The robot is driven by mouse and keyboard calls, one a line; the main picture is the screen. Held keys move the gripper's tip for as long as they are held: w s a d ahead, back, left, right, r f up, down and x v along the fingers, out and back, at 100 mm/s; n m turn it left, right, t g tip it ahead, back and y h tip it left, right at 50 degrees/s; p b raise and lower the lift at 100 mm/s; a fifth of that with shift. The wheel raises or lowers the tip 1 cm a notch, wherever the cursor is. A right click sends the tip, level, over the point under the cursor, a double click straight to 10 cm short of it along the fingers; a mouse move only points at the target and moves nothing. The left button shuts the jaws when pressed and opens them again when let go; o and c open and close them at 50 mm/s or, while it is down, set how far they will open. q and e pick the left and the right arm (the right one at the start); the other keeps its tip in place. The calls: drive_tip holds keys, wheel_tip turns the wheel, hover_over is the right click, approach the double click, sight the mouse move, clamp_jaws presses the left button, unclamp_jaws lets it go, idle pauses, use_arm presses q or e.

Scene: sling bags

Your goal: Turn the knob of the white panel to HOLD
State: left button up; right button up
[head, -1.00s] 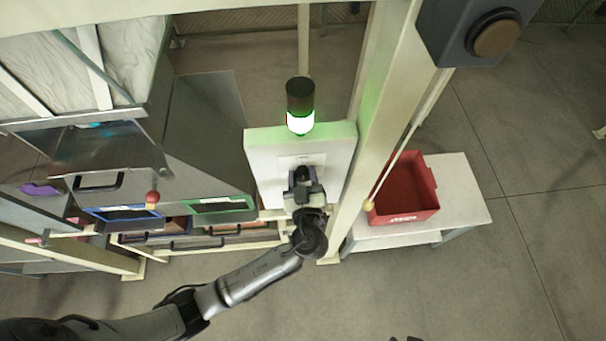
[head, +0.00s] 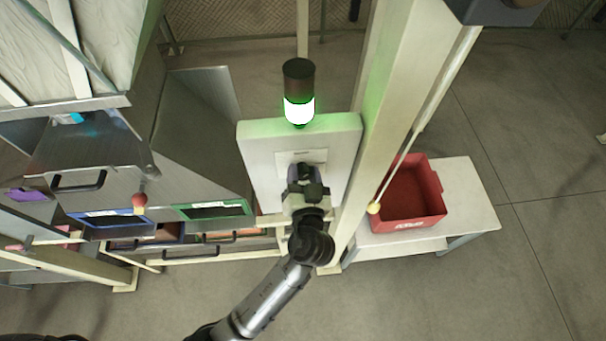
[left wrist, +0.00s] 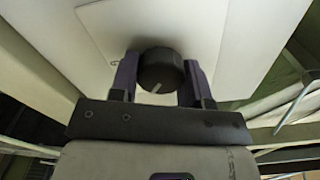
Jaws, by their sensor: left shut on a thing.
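The white panel (head: 262,150) stands upright against a cream post, with a lit green and white signal lamp (head: 299,100) on top. In the left wrist view the panel (left wrist: 240,35) fills the upper part. Its black round knob (left wrist: 160,72) has a pale pointer line slanting toward the lower left of that picture. My left gripper (head: 303,172) is at the panel's face. In the left wrist view its two fingers (left wrist: 158,80) sit on either side of the knob, shut on it. No HOLD lettering can be read. My right gripper is not in view.
A red bin (head: 405,190) stands on a white table (head: 465,205) to the right. A cord with a pale ball (head: 374,208) hangs beside the post. Metal chutes and drawers with blue and green label frames (head: 212,209) are to the left.

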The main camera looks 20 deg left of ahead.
use_arm(q)
drive_tip(key=m, duration=0.2)
drive_tip(key=shift+m, duration=0.4)
drive_tip(key=m+p, duration=0.1)
drive_tip(key=m, duration=0.1)
drive_tip(key=shift+m, duration=0.4)
drive_tip(key=m+p, duration=0.1)
drive_tip(key=m, duration=0.2)
drive_tip(key=shift+d, duration=0.1)
drive_tip(key=shift+f+m+p, duration=0.1)
drive_tip(key=shift+m+p, duration=0.5)
drive_tip(key=shift+m, duration=0.6)
drive_tip(key=o, duration=0.9)
drive_tip(key=shift+f, duration=0.1)
